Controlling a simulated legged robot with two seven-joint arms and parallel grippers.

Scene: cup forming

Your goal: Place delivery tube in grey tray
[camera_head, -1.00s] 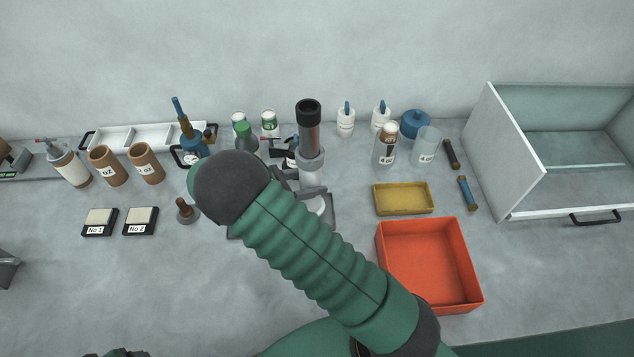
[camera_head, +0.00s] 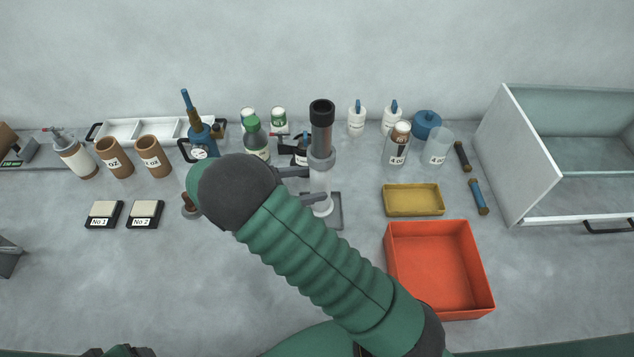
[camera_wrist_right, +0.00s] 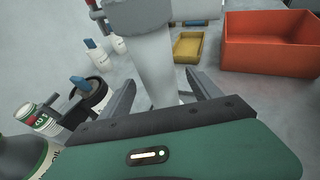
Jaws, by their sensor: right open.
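The delivery tube (camera_head: 321,140), tall with a black top, a grey collar and a pale lower part, stands upright on the grey tray (camera_head: 337,216) in the head view. Much of the tray is hidden by my right arm. My right gripper (camera_head: 317,184) is open, with one finger on each side of the tube's pale lower part. The right wrist view shows the pale tube (camera_wrist_right: 155,72) between the two spread fingers (camera_wrist_right: 165,90). Whether a finger touches it I cannot tell. My left gripper is not in view.
A green-capped bottle (camera_head: 255,142) and a black-topped container (camera_wrist_right: 88,96) stand close left of the gripper. To the right are a yellow tray (camera_head: 413,200) and an orange bin (camera_head: 438,270). Bare bench lies at the front left.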

